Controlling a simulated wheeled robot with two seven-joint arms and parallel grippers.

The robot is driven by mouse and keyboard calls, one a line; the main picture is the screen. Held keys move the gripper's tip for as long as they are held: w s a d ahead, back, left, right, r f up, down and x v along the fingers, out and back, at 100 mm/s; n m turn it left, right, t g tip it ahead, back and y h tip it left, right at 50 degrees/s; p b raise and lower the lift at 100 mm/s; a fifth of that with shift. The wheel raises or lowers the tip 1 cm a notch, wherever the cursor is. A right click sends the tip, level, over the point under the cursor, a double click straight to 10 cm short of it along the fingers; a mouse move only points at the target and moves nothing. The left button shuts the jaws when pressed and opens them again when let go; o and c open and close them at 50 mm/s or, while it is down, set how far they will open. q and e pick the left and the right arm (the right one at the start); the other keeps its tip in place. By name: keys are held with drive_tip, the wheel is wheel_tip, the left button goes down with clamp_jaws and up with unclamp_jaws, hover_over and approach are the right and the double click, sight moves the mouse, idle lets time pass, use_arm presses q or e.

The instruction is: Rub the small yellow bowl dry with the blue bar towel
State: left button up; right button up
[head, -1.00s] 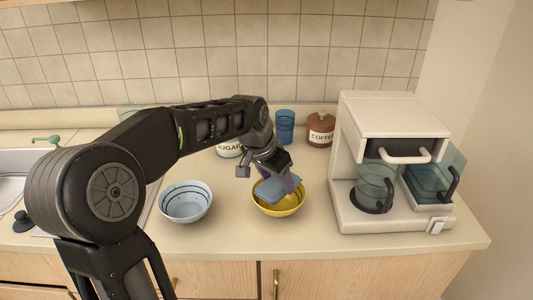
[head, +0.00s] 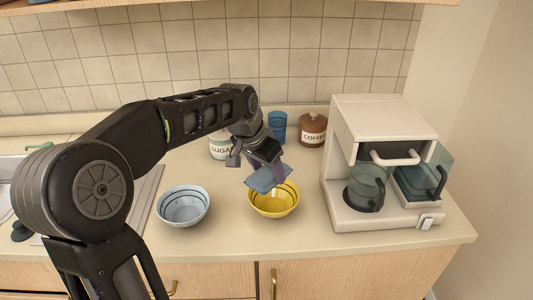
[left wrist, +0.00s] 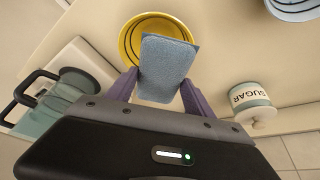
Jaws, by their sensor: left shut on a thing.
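The small yellow bowl (head: 275,204) stands upright on the counter in the head view, with dark rings inside. It also shows in the left wrist view (left wrist: 127,42), partly hidden by the towel. The blue bar towel (head: 268,178) is a flat blue-grey piece above the bowl's back left rim; it also shows in the left wrist view (left wrist: 166,60). My left gripper (head: 277,172) is shut on the towel, its purple fingers on either side of it. Whether the towel touches the bowl is unclear. My right gripper is not in view.
A pale blue bowl (head: 184,206) stands left of the yellow bowl. A white coffee maker (head: 384,125) with glass pots is to the right. A sugar jar (head: 221,147), a blue cup (head: 277,127) and a brown coffee jar (head: 312,130) stand behind. The counter in front is clear.

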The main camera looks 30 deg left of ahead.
use_arm(q)
drive_tip(key=shift+r+p, duration=1.25)
drive_tip(key=shift+r, duration=0.6)
drive_tip(key=shift+r, duration=0.1)
wheel_tip(320, 180, up, 8)
drive_tip(key=p, duration=0.6)
